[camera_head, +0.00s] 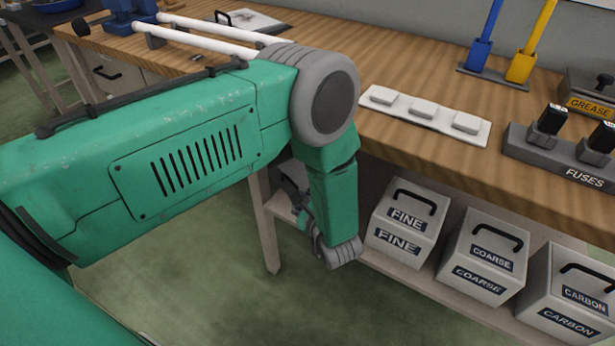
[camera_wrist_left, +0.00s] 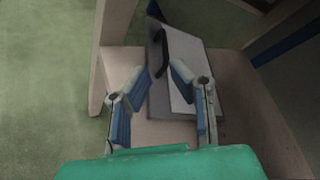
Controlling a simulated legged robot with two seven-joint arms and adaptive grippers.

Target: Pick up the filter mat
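A flat grey and pale piece with a dark handle (camera_wrist_left: 187,88) lies on the lower shelf in the left wrist view. It may be the filter mat, but it carries no readable label. My left gripper (camera_wrist_left: 161,74) is open, with its two blue-padded fingers apart over this piece. I cannot tell whether they touch it. In the head view my green left arm reaches down beside the bench, and its wrist hides most of the gripper and the piece. My right gripper is in neither view.
Boxes marked FINE (camera_head: 405,226), COARSE (camera_head: 483,262) and CARBON (camera_head: 570,298) stand on the lower shelf. The bench top (camera_head: 400,65) overhangs the shelf, holding a white strip with three pads (camera_head: 424,114) and a fuse holder (camera_head: 560,162). A shelf leg (camera_wrist_left: 112,50) stands close by.

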